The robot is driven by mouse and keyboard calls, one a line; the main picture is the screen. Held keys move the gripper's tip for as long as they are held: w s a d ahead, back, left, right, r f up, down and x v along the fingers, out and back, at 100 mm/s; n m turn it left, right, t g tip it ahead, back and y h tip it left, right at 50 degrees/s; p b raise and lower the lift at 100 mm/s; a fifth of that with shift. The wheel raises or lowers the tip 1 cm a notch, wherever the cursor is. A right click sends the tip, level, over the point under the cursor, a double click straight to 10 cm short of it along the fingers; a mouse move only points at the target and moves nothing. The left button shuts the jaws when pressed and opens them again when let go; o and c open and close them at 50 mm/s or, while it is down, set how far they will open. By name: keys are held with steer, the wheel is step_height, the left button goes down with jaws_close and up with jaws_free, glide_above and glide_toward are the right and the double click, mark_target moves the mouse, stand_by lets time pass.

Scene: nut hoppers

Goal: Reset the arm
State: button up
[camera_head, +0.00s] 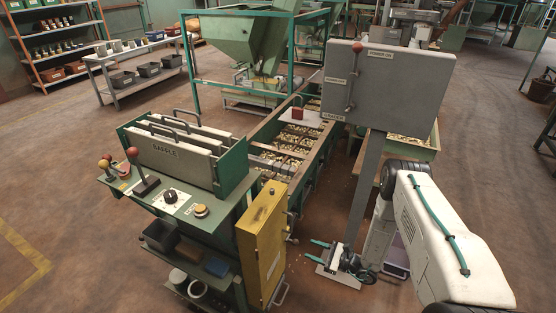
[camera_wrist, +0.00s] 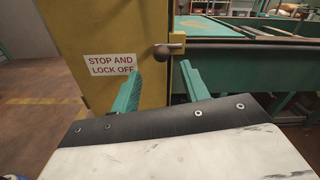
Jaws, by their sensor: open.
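My gripper (camera_head: 321,256) is low down at the end of my white arm, in front of the grey post and to the right of the yellow cabinet (camera_head: 262,240). In the wrist view its two teal fingers (camera_wrist: 159,88) are apart with nothing between them. Beyond them is the yellow cabinet door (camera_wrist: 110,30) with a "STOP AND LOCK OFF" label (camera_wrist: 110,64). A dark round knob on a brass-coloured latch (camera_wrist: 176,40) shows at the door's right edge, beyond the gap between the fingers. I cannot tell whether a finger touches the door.
A grey panel with a lever (camera_head: 385,85) stands on a post behind my gripper. A green control console (camera_head: 175,190) with levers and knobs stands at the left. A long trough of nuts (camera_head: 318,160) runs behind. Open brown floor (camera_head: 80,215) lies at the left.

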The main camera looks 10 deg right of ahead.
steer(key=s+a+r+n+g+y, duration=0.2)
steer(key=s+a+r+n+g, duration=0.15)
steer(key=s+g, duration=0.3)
steer(key=s+r+n+g+h, duration=0.3)
steer(key=s+r+n+g, duration=0.15)
steer(key=r, duration=1.05)
steer(key=s+r+n+g+h, duration=0.3)
steer(key=r+n+g, duration=0.3)
steer(key=r, duration=0.8)
steer(key=s+d+r+n+t+h, duration=0.2)
steer(key=s+r+n+t+h, duration=0.2)
steer(key=s+r, duration=0.5)
steer(key=s+d+r+n+t+h, duration=0.2)
steer(key=s+r+h, duration=0.4)
steer(key=r, duration=1.1)
steer(key=s+n+t, duration=0.1)
steer(key=s+n, duration=0.1)
steer(key=s, duration=0.2)
steer(key=shift+r+n+t+h, duration=0.3)
steer(key=shift+n+t, duration=0.1)
steer(key=shift+s+d, duration=0.1)
